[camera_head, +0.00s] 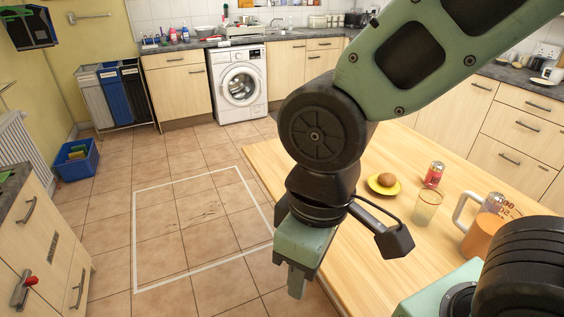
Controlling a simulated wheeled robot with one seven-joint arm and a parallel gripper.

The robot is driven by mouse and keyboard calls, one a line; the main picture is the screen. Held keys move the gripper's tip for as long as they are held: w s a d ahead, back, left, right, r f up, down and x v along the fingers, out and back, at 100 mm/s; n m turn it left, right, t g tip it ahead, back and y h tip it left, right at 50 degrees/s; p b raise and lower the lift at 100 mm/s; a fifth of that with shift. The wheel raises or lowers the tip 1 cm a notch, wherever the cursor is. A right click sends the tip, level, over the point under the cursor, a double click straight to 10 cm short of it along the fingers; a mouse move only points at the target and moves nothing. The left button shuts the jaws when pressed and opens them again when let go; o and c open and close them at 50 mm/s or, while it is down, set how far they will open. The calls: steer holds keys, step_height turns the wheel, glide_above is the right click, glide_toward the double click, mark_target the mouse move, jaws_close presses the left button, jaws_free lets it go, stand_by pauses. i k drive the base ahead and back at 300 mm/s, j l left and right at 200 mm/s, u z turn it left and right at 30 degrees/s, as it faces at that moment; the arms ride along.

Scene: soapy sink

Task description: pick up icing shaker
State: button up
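I cannot make out for sure which thing is the icing shaker. A clear, greyish container with dark reddish marks (497,203) stands on the wooden table at the right and may be it. It is partly hidden behind an orange cup-like thing (481,238) and a pale handle (461,207). My gripper (293,280) hangs pointing down at the table's left edge, well to the left of these things. Nothing shows in it, and its fingers are seen at an angle that hides the gap between them.
The wooden table (385,230) also bears a yellow plate (374,187) with a brown round thing (388,180), a red can (433,174) and a glass (426,208). My arm crosses above the table. Tiled floor with a white-taped square (190,180) lies clear at left.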

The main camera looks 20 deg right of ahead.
mark_target(436, 170)
steer(key=z, duration=1.35)
